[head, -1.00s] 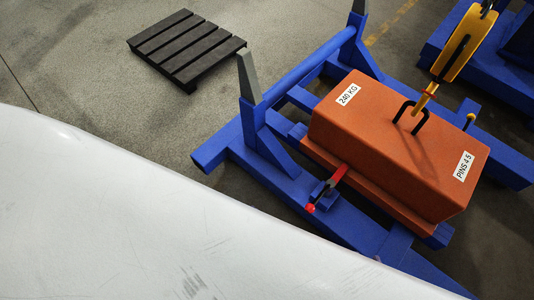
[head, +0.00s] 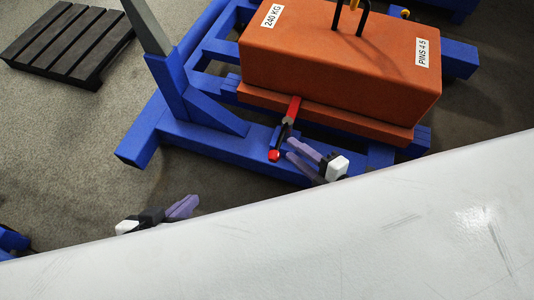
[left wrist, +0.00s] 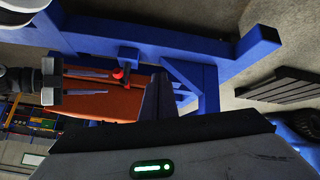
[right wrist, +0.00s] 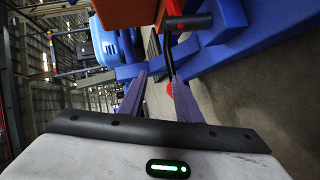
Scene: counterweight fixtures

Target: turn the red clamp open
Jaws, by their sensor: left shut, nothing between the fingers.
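The red clamp (head: 293,108) sits on the blue frame in front of the orange weight, its red handle tilted up toward the weight and a red tip (head: 274,155) at its low end. My right gripper (head: 291,149) is open beside the clamp's low end, fingers pointing at it. In the right wrist view the clamp's handle (right wrist: 188,22) is beyond the open fingers; I cannot tell whether they touch it. The clamp also shows in the left wrist view (left wrist: 121,73), near the right gripper. My left gripper (head: 195,200) is shut and empty, left of the clamp.
The orange weight (head: 330,60), labelled 240 KG, rests on the blue frame (head: 220,146). A grey-tipped upright (head: 147,25) rises left of the clamp. A dark slatted pallet (head: 70,45) lies on the floor at upper left. The floor between pallet and frame is clear.

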